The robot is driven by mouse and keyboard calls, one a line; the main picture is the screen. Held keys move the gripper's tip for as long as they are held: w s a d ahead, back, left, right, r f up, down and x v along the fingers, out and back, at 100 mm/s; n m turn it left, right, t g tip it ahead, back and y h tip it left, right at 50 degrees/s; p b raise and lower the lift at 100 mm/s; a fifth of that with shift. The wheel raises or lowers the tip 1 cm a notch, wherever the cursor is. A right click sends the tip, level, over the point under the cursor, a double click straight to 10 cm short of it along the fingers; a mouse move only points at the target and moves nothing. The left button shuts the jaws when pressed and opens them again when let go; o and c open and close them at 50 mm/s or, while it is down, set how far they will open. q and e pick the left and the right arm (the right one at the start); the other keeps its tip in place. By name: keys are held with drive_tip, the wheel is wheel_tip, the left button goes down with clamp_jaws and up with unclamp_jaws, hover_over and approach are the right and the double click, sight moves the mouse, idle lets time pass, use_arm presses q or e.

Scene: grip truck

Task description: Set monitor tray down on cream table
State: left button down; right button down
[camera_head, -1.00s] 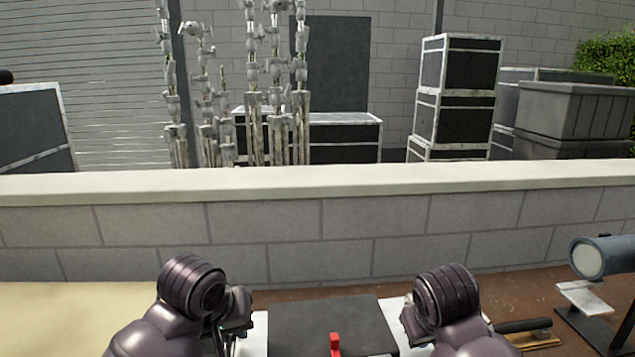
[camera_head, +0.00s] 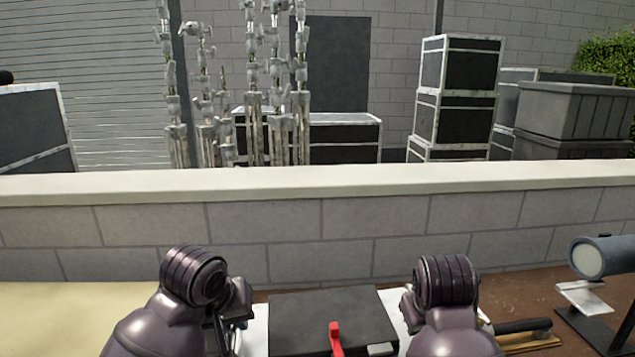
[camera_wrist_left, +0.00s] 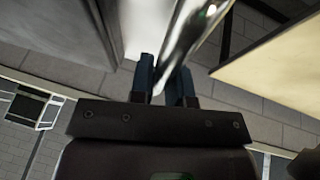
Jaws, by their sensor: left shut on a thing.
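The monitor tray (camera_head: 258,334) shows at the bottom middle of the head view as pale metal edges on both sides of a dark flat slab with a red part. My left gripper (camera_head: 232,330) is at the tray's left side, partly hidden by my arm. In the left wrist view its fingers (camera_wrist_left: 168,84) are shut on a shiny metal bar, which looks like the tray's handle. My right gripper (camera_head: 408,312) is at the tray's right side; its fingers are hidden. The cream table (camera_head: 70,312) lies to the left and also shows in the left wrist view (camera_wrist_left: 275,65).
A brown surface (camera_head: 545,290) lies to the right, with a black-handled tool (camera_head: 520,327) and a blue-grey cylinder on a stand (camera_head: 605,256). A low block wall (camera_head: 320,240) runs behind. The visible part of the cream table is bare.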

use_arm(q)
drive_tip(key=shift+w+r, duration=0.1)
drive_tip(key=shift+r, duration=0.15)
